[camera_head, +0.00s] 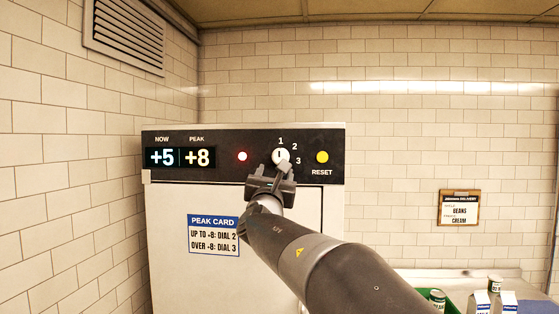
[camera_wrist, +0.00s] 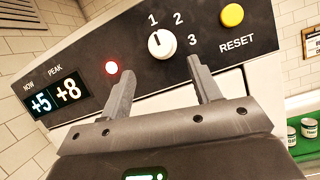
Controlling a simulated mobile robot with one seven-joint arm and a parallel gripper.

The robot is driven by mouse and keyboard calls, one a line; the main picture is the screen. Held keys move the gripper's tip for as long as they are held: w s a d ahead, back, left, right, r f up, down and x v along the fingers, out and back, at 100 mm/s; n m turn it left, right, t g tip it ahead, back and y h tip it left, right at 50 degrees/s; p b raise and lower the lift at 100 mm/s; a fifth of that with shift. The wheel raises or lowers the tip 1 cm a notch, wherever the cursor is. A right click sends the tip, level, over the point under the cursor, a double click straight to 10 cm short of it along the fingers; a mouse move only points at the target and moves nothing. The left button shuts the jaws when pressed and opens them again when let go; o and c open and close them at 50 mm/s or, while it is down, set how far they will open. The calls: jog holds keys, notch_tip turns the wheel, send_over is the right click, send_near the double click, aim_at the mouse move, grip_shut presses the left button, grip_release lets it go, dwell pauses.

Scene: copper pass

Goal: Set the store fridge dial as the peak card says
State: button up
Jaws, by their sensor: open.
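The store fridge's dial (camera_head: 280,156) is a white round knob on the black panel, ringed by 1, 2 and 3. In the wrist view the dial (camera_wrist: 161,44) has its dark mark toward 1. The display (camera_head: 180,157) reads NOW +5 and PEAK +8. The peak card (camera_head: 213,235) on the fridge front reads "UP TO 8: DIAL 2" and "OVER 8: DIAL 3"; the signs before the 8s are too small to be sure of. My gripper (camera_wrist: 160,68) is open and empty, its fingers just below and in front of the dial, apparently not touching it.
A lit red lamp (camera_head: 242,156) is left of the dial, and a yellow RESET button (camera_head: 322,157) is close on its right. A clipboard notice (camera_head: 459,208) hangs on the tiled wall. Cartons (camera_head: 480,302) and cans stand at lower right.

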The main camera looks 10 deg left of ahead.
aim_at(279, 158)
jog(key=x, duration=0.9)
jog(key=c, duration=0.8)
jog(key=shift+s+a, duration=0.1)
jog(key=shift+c, duration=0.2)
